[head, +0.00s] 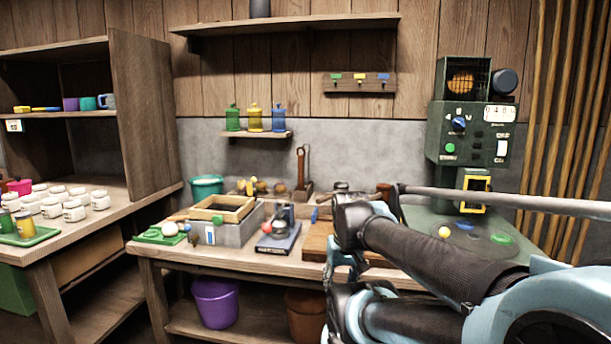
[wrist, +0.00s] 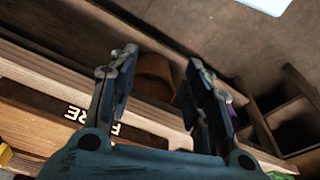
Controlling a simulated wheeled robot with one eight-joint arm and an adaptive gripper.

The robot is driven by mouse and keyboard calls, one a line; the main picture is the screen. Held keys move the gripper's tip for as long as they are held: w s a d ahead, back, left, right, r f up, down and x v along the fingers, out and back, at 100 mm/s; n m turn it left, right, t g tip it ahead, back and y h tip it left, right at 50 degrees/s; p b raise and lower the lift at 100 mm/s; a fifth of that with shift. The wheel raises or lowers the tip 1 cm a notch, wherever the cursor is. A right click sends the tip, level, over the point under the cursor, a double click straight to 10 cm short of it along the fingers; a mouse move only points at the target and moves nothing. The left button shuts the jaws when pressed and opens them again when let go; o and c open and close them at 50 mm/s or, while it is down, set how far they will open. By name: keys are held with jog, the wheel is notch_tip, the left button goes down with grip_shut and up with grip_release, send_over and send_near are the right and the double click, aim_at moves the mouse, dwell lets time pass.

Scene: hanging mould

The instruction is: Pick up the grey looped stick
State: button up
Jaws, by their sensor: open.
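My gripper (wrist: 160,64) is open in the wrist view, with nothing between its fingers. Its fingers are above the bench's front edge, with a brown pot lower down behind them. In the head view my arm covers the right-middle of the bench, and the fingers cannot be made out clearly. I cannot make out a grey looped stick for certain in either view. A long grey rod (head: 510,199) runs from beside my arm to the right edge of the head view; no loop shows on it, and I cannot tell whether it is the stick.
The workbench (head: 235,258) holds a grey box (head: 224,232), a blue-based device (head: 278,238) and a brown upright looped tool (head: 302,168). A green machine (head: 470,133) stands at right. A purple bucket (head: 216,303) and the brown pot (head: 303,312) are on the lower shelf.

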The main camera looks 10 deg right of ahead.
aim_at(306, 168)
jog(key=w+a+r+n+y, duration=0.1)
jog(key=w+r+n+y, duration=0.15)
jog(key=w+r, duration=0.7)
jog(key=w+a+r+n+y, duration=0.2)
jog(key=w+r+y, duration=0.15)
jog(key=w, duration=1.15)
jog(key=w+a+r+n+y, duration=0.1)
jog(key=w+r+n+y, duration=0.15)
jog(key=w+r, duration=0.7)
jog(key=w+d+f+n+t+y, duration=0.15)
jog(key=w+d, duration=0.25)
jog(key=w, duration=0.6)
jog(key=w+d+f+n+t+y, duration=0.1)
jog(key=w+d+y, duration=0.2)
jog(key=w, duration=0.7)
jog(key=w+d+f+n+t+y, duration=0.2)
jog(key=w+d+f+n+y, duration=0.25)
jog(key=w+d, duration=0.8)
jog(key=shift+m+h, duration=0.3)
jog(key=shift+h, duration=0.15)
jog(key=x, duration=1.6)
jog(key=shift+s+a+f, duration=0.1)
jog(key=shift+a+f, duration=0.15)
jog(key=shift+a, duration=0.15)
jog(key=shift+c, duration=0.6)
